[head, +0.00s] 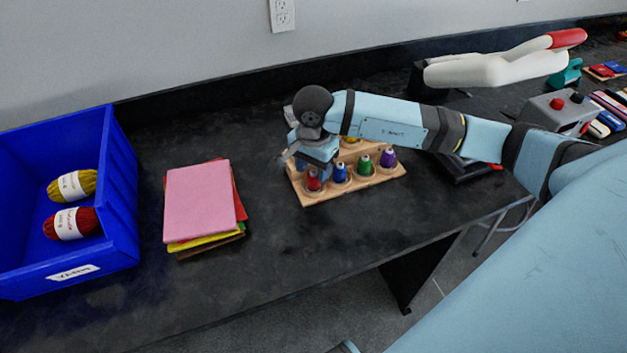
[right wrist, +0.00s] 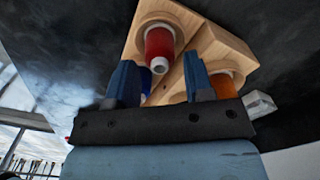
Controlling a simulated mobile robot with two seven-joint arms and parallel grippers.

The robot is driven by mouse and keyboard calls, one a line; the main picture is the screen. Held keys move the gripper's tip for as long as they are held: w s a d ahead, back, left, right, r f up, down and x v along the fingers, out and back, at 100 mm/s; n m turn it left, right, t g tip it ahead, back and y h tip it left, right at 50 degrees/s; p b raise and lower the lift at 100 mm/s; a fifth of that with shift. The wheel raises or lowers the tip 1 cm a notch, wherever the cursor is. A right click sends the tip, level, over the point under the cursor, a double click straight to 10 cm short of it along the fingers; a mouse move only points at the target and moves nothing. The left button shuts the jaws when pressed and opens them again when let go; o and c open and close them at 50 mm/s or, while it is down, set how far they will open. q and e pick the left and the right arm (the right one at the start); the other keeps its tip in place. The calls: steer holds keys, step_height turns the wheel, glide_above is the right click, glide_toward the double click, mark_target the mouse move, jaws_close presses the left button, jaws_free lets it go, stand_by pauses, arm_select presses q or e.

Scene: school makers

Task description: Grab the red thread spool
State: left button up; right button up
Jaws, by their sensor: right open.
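The red thread spool (head: 313,181) stands upright at the front left end of a wooden spool rack (head: 322,197). My right gripper (head: 306,160) is over that end of the rack, just above and behind the red spool; its fingertips are hard to make out there. In the right wrist view the gripper (right wrist: 160,64) is open, with two blue fingers apart and nothing held. The red spool (right wrist: 160,45) shows just beyond the gap between the fingertips. An orange spool (right wrist: 222,84) is by the right finger. My left gripper is not in view.
Blue (head: 340,173), green (head: 365,165) and purple (head: 388,159) spools share the rack's front row. A felt stack (head: 200,200) and a blue yarn bin (head: 122,215) are left of it. The black table (head: 280,240) is clear in front of the rack.

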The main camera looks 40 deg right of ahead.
step_height(320, 180, down, 2)
steer(key=shift+f, duration=0.25)
steer(key=c, duration=0.7)
steer(key=shift+r, duration=0.1)
